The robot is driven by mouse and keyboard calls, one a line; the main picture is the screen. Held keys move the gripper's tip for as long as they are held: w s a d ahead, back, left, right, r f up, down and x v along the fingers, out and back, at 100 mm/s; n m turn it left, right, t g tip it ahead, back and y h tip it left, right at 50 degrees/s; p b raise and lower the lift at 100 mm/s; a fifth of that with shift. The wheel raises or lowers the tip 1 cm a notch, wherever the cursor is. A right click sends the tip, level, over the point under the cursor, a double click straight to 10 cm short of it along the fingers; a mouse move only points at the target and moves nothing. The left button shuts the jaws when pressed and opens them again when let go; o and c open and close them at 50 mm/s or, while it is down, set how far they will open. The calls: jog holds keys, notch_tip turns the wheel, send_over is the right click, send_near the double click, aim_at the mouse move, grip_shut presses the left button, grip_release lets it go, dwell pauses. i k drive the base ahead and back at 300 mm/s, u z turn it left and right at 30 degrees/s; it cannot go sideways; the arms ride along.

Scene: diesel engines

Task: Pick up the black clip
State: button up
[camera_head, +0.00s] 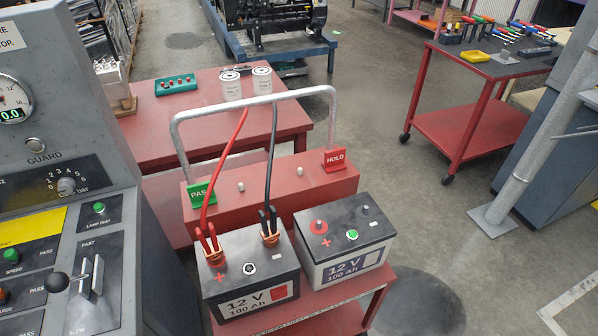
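The black clip (268,220) sits upright on the right-hand terminal of the left battery (248,275), with orange-copper jaws at its lower end. A black cable (271,155) rises from it to the grey tubular handle. A red clip (209,243) stands on the same battery's left terminal, beside the plus mark, with a red cable (225,165) rising up and to the right. My gripper does not show in this view.
A second battery (345,240) stands close on the right. Behind are a red box with green PASS (200,194) and red HOLD (335,159) signs and the grey handle (255,100). A grey control console (60,180) fills the left.

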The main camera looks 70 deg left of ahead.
aim_at(267, 234)
jog(key=z, duration=0.3)
jog(key=k, duration=0.2)
jog(key=u, duration=3)
jog(key=k, duration=0.6)
jog(key=z, duration=0.2)
jog(key=i, duration=0.35)
jog(key=z, duration=0.05)
